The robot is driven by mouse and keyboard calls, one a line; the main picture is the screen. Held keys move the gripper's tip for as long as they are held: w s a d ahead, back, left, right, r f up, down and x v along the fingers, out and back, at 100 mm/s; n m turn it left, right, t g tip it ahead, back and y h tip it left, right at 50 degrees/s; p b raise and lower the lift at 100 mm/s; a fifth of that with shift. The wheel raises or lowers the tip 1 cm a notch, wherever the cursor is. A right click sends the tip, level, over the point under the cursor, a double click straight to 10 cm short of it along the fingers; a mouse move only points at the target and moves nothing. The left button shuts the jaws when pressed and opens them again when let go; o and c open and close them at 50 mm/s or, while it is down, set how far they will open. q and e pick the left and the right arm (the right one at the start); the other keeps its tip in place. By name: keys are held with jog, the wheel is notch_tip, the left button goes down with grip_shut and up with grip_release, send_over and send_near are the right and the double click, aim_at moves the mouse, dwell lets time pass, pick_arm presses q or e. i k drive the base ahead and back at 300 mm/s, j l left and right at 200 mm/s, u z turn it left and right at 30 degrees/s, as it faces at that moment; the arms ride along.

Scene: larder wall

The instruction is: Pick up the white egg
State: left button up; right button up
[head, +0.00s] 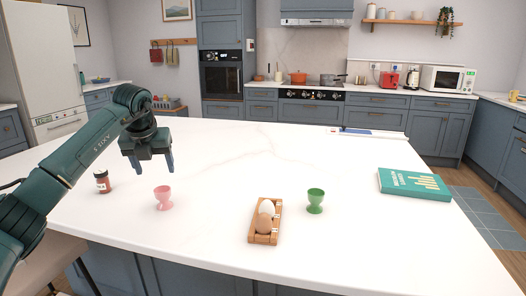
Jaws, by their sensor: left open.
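The white egg (267,207) rests in a small wooden egg holder (253,236) near the front middle of the white island top. A brown egg (264,222) sits just in front of it in the same holder and hides part of it. My left gripper (152,166) hangs above the left part of the island, fingers pointing down. It is open and empty, up and to the left of the eggs, well apart from them. My right gripper does not show.
A pink egg cup (164,198) stands left of the holder and a green egg cup (315,201) right of it. A teal book (414,184) lies at the right. The island's back middle (250,150) is clear.

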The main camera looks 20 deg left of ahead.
aim_at(267, 206)
jog(key=k, duration=1)
